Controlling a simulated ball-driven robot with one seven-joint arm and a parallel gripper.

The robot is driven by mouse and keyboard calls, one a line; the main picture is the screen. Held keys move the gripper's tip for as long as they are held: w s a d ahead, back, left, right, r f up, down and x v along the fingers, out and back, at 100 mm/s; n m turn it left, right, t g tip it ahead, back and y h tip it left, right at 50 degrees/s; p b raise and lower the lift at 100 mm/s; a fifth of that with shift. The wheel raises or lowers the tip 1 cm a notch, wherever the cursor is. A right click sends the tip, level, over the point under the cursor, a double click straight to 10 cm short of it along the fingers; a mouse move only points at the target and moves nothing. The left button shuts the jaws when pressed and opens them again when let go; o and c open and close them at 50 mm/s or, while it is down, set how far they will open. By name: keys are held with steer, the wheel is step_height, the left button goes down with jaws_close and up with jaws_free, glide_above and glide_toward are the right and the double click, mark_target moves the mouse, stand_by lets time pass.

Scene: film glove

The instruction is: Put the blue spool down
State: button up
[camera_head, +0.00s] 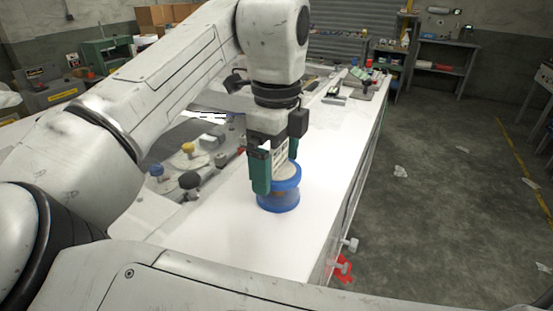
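The blue spool (278,203) is upright, with a wide blue flange at its top and base and a brownish core between them. It is at or just above the white bench top (230,241); I cannot tell whether its base touches. My gripper (276,172) points down over the spool, with green fingers on either side of its upper part. The fingers appear closed on it. The near left finger hides part of the spool's left side, and the far finger is partly hidden.
Left of the spool is a grey panel with knobs, including a black one (189,180) and a yellow one (188,148). Tools lie at the far end. The bench in front of the spool is clear.

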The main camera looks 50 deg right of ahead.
steer(key=shift+r, duration=0.1)
step_height(320, 180, up, 12)
steer(key=shift+r, duration=0.1)
stand_by(0.4)
steer(key=shift+s, duration=0.1)
stand_by(0.5)
